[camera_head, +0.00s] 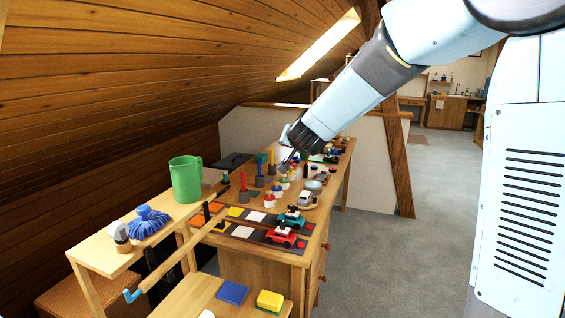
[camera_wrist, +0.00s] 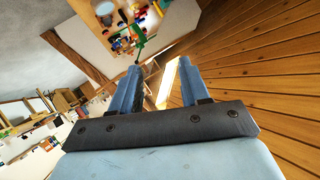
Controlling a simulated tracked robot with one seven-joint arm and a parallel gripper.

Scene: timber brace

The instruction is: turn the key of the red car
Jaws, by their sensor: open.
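A red toy car (camera_head: 281,237) stands near the front right edge of the wooden table, on a dark patterned mat. Its key is too small to make out. My gripper (camera_head: 290,152) is above the back half of the table, well apart from the red car. In the wrist view my gripper (camera_wrist: 163,85) shows two blue fingers spread apart with nothing between them. The wrist view is tilted, and I cannot pick out the red car there.
A teal toy car (camera_head: 291,217) stands just behind the red one, with a silver-grey car (camera_head: 306,200) farther back. Several pots, pegs and small toys fill the table. A green mug (camera_head: 186,179) stands on a raised shelf at left.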

